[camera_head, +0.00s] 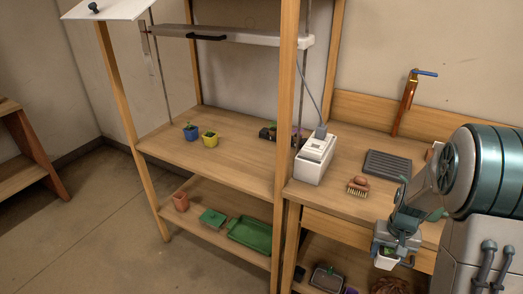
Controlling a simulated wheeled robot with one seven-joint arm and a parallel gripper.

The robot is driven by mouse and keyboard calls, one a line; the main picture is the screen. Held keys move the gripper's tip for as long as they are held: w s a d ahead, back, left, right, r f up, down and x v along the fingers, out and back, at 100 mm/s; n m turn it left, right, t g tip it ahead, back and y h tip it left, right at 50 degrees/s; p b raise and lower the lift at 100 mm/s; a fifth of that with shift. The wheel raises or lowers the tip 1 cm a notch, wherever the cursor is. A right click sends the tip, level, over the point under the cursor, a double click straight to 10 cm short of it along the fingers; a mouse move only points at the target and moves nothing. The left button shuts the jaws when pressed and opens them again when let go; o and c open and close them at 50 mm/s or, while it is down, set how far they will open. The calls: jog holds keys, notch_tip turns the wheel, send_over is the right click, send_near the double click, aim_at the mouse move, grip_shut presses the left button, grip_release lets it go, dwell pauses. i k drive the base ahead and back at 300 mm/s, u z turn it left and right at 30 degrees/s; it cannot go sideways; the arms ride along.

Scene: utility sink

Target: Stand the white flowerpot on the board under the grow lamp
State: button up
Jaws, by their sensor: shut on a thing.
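My gripper (388,252) is at the lower right, in front of the bench edge. It is shut on the white flowerpot (385,263), which has a bit of green in it and hangs in the air. The fingers and wrist hide part of the pot. The grow lamp (240,35) is a long pale bar with a black handle, hung across the wooden rack at the upper left. The board (230,165) is the rack's wooden shelf below the lamp, well left of my gripper.
A blue pot (190,132) and a yellow pot (210,139) stand left on the board; dark pots (267,132) stand at its back right. A wooden post (286,110) and a white box (314,160) stand between my gripper and the board. The board's front middle is clear.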

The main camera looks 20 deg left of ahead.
aim_at(245, 165)
jog(key=u, duration=2.4)
jog(key=i, duration=2.7)
jog(key=z, duration=2.75)
jog(key=i, duration=0.5)
jog(key=u, duration=0.05)
